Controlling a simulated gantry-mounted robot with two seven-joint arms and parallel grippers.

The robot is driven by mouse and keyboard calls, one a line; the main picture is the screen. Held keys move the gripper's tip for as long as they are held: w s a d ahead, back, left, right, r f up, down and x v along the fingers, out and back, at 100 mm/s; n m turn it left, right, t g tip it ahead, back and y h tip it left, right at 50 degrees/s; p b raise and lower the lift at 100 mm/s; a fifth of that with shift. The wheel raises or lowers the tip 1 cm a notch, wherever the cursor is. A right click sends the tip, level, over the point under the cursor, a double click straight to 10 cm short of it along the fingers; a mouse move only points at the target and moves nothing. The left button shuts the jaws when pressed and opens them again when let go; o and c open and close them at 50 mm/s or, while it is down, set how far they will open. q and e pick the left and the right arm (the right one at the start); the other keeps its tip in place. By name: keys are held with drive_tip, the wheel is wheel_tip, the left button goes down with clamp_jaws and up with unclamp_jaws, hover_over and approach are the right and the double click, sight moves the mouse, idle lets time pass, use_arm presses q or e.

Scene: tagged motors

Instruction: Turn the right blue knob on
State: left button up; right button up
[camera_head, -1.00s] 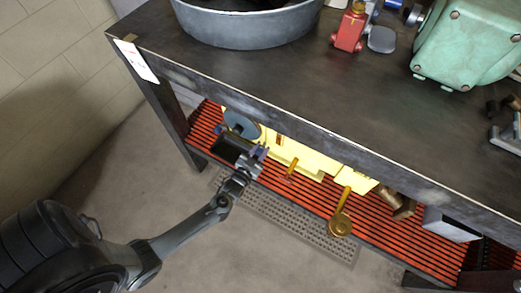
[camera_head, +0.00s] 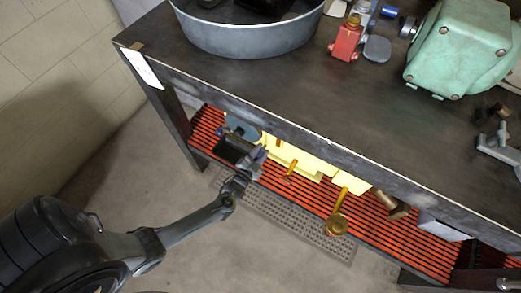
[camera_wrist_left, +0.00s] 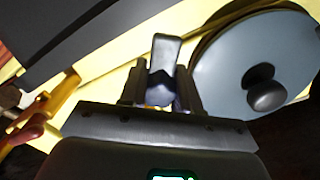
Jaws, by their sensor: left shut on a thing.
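The yellow machine (camera_head: 310,164) sits on the lower shelf under the table's front edge. A blue-grey knob (camera_wrist_left: 163,85) stands out from it in the left wrist view, between my left fingers. My left gripper (camera_head: 258,157) reaches in under the table edge, and it also shows in the left wrist view (camera_wrist_left: 161,92). It is shut on this knob. A round blue-grey wheel (camera_wrist_left: 255,62) with a dark handle is just right of the fingers; it also shows in the head view (camera_head: 241,126). My right gripper is not in view.
An orange lever (camera_head: 292,167) and a brass part (camera_head: 336,224) are right of my left gripper. The red slatted shelf (camera_head: 400,238) lies below. The tabletop (camera_head: 300,85) overhangs the machine, carrying a grey basin (camera_head: 248,38) and a green motor (camera_head: 462,50). Open floor lies in front.

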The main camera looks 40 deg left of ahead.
use_arm(q)
drive_tip(key=m+p, duration=0.1)
drive_tip(key=m, duration=0.1)
drive_tip(key=m+p, duration=0.1)
drive_tip(key=m, duration=0.1)
drive_tip(key=shift+r+m, duration=0.2)
drive_tip(key=shift+m, duration=0.1)
drive_tip(key=m+p, duration=0.1)
drive_tip(key=m, duration=0.3)
drive_tip(key=m+p, duration=0.1)
drive_tip(key=m, duration=0.4)
drive_tip(key=shift+m, duration=0.3)
drive_tip(key=m, duration=0.2)
drive_tip(key=shift+f+m+p, duration=0.1)
drive_tip(key=shift+m+p, duration=0.2)
drive_tip(key=shift+m, duration=0.5)
drive_tip(key=shift+s+f, duration=0.1)
drive_tip(key=shift+f, duration=0.05)
drive_tip(key=o, duration=0.8)
drive_tip(key=shift+c, duration=0.2)
drive_tip(key=shift+w, duration=0.2)
